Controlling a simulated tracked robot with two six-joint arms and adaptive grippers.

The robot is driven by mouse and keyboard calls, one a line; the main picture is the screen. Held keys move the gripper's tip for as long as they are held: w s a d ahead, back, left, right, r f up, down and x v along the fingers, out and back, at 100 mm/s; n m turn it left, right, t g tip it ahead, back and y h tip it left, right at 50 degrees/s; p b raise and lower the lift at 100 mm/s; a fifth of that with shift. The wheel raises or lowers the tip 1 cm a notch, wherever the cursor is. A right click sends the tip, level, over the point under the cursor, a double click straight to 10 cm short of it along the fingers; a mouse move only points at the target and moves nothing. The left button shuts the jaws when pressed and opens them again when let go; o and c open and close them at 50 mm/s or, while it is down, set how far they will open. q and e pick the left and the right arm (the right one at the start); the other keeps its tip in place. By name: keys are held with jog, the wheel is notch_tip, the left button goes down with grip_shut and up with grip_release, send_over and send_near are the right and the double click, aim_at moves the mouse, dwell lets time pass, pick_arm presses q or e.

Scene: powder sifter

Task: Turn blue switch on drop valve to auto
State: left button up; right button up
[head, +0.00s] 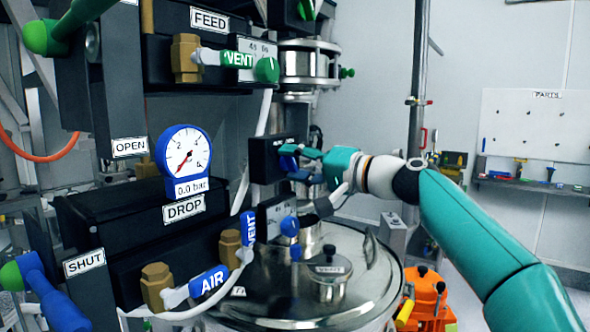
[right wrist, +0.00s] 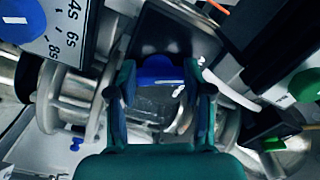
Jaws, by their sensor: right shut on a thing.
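The blue switch (head: 287,158) sits on a small black box (head: 262,168) at the right end of the drop valve, whose black body carries the DROP label (head: 184,206). My right gripper (head: 304,164) reaches in from the right and is shut on the blue switch. In the right wrist view the blue switch (right wrist: 160,72) lies between the two fingertips of the right gripper (right wrist: 160,78), against the black box face. The box's lettering is partly hidden and too small to read, so the switch setting cannot be told. My left gripper is not in view.
A timer dial box (head: 274,215) with a blue knob (head: 290,226) is just below the switch. The blue VENT (head: 249,229) and AIR (head: 209,284) handles stand lower left. The FEED valve (head: 209,20) is above. A steel lid (head: 330,285) lies below my right arm.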

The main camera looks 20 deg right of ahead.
jog(key=shift+w+a+f+n, duration=0.15)
jog(key=shift+f+n, duration=0.15)
jog(key=shift+f, duration=0.2)
jog(key=o, duration=1.2)
jog(key=shift+r, duration=0.2)
jog(key=shift+c, duration=0.2)
jog(key=shift+s+d+r, duration=0.15)
jog(key=shift+s+d, duration=0.05)
jog(key=shift+s, duration=0.05)
jog(key=shift+s+d, duration=0.25)
jog(key=v, duration=1.1)
jog(key=shift+f, duration=0.2)
